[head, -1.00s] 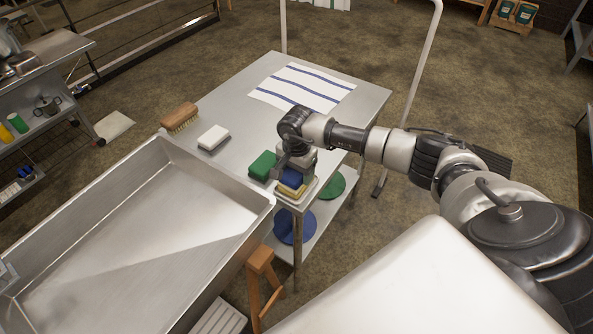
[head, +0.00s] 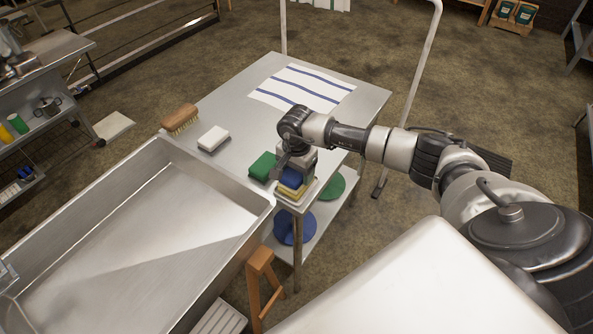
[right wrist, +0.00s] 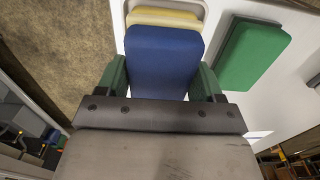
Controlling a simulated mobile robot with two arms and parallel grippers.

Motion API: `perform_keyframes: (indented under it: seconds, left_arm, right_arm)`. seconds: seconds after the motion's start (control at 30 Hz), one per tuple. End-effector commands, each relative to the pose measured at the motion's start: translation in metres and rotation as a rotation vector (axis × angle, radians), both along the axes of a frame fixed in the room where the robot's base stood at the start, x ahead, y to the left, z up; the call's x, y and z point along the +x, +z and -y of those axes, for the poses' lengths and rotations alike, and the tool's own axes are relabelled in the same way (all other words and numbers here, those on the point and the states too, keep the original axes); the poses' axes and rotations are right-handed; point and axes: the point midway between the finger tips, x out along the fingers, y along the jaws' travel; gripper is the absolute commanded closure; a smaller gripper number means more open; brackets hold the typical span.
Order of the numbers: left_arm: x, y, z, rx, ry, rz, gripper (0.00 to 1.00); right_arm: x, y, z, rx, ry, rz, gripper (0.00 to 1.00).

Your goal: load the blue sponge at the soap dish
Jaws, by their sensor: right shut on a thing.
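The blue sponge (head: 291,178) is at the near corner of the steel table, right above a yellow sponge (head: 289,193). The yellow sponge lies on the pale soap dish (head: 312,188). My right gripper (head: 290,168) points down and is shut on the blue sponge. In the right wrist view the blue sponge (right wrist: 165,48) sits between the green-padded fingers (right wrist: 162,78), and the yellow sponge (right wrist: 165,17) shows just beyond it. I cannot tell whether the blue sponge touches the yellow one. My left gripper is not in view.
A green sponge (head: 262,166) lies just left of the dish. A white block (head: 213,138) and a wooden brush (head: 180,117) are further left on the table. A striped towel (head: 303,88) lies at the back. A deep steel basin (head: 130,250) borders the table's left.

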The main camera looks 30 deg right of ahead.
Motion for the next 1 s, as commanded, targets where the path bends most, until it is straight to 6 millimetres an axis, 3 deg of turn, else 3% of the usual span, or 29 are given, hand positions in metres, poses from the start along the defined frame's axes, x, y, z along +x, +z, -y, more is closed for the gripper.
perform_keyframes:
  seconds: [0.7,1.0]
  left_arm:
    - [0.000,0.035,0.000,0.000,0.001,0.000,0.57]
    - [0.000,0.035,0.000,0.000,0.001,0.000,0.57]
  right_arm:
    - [0.001,0.061,0.001,-0.002,-0.001,0.003,0.55]
    - [0.001,0.064,0.001,-0.001,0.000,0.003,0.55]
